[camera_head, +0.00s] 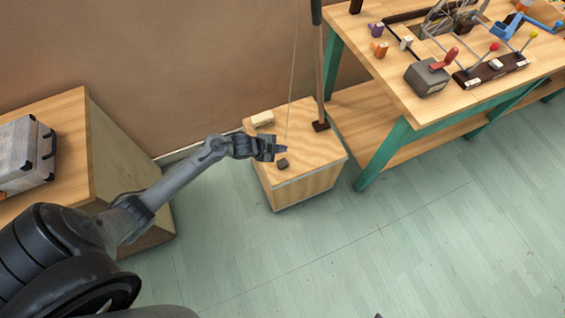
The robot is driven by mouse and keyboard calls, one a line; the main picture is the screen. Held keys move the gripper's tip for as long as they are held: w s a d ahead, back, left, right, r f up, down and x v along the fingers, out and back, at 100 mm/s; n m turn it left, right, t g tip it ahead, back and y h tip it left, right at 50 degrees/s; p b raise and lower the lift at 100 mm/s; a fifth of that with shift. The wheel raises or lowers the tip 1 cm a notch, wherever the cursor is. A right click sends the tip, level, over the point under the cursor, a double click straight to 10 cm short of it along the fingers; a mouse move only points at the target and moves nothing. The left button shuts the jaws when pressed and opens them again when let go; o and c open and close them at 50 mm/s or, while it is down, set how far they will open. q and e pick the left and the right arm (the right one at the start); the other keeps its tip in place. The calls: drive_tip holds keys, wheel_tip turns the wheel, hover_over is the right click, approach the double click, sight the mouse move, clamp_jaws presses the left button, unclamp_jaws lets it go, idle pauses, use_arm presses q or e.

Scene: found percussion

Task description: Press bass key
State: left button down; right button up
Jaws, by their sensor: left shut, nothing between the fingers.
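A wooden box (305,186) stands on the floor, with an upright stick (321,80) and a thin taut string (292,80) rising from its top; it looks like the bass. A small dark block (282,164) on the box top, near its front left, may be the bass key; no label is readable. My left gripper (283,149) is shut and empty, over the box top. Its tips appear just behind the dark block and close to the string. I cannot tell whether they touch either one. My right gripper is out of view.
A cream block (262,118) lies at the box's back left. A green-legged workbench (470,100) with a red-handled grey box (428,76) and several levers stands to the right. A wooden cabinet (110,165) carrying a grey case (25,155) is at left. Floor in front is clear.

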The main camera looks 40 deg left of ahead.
use_arm(q)
drive_tip(key=b, duration=0.7)
hover_over(281, 164)
wheel_tip(281, 164, down, 7)
drive_tip(key=shift+r, duration=0.2)
drive_tip(key=shift+f+b, duration=0.55)
drive_tip(key=shift+f, duration=0.4)
drive_tip(key=shift+f, duration=0.2)
idle(0.7)
drive_tip(key=shift+f, duration=0.25)
drive_tip(key=shift+f+b, duration=0.35)
drive_tip(key=shift+f, duration=0.2)
idle(0.8)
drive_tip(key=shift+r, duration=0.15)
drive_tip(key=shift+r+p, duration=0.85)
drive_tip(key=shift+p, duration=0.3)
